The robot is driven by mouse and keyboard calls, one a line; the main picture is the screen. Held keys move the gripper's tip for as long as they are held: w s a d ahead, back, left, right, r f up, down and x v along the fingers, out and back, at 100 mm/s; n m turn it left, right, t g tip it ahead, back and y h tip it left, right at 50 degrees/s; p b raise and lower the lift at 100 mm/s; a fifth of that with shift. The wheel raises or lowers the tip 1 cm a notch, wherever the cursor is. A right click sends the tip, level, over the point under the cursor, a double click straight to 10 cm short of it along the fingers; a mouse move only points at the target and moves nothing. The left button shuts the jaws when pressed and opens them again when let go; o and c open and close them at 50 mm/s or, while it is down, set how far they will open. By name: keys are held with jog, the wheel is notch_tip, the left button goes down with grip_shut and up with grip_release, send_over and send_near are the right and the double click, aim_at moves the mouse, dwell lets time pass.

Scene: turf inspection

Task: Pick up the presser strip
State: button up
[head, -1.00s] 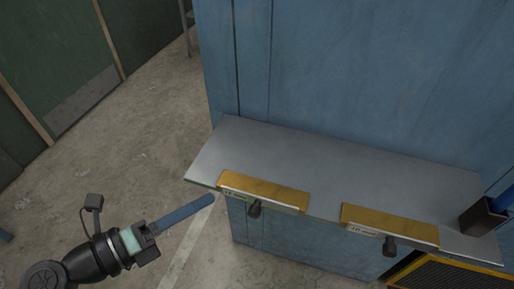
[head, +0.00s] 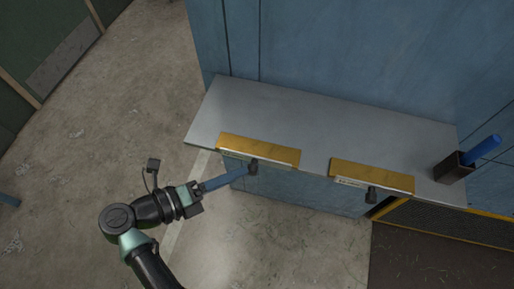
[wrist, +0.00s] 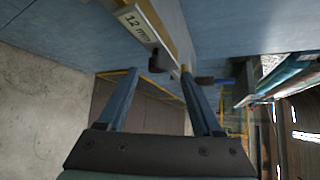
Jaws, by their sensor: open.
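Two yellow strips lie along the front edge of a grey shelf, each with a pale label and a dark knob in front: a left strip (head: 258,150) and a right strip (head: 372,176). I cannot tell which of these is the presser strip. The left strip's label (wrist: 137,22) reads 12 mm in the wrist view. My gripper (head: 243,171) is open and empty, its fingertips close to the left knob (head: 254,166). In the wrist view that knob (wrist: 159,61) shows between the fingertips (wrist: 158,71).
The grey shelf (head: 310,110) is fixed to a blue wall (head: 350,50), its top clear behind the strips. A dark mesh panel with a yellow frame (head: 455,222) is low at the right. Open floor (head: 90,130) lies to the left.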

aim_at(256, 157)
jog(key=p+x, duration=0.1)
jog(key=x, duration=0.3)
jog(key=shift+w+f, duration=0.1)
jog(key=shift+f, duration=0.2)
jog(key=shift+c, duration=0.3)
grip_shut()
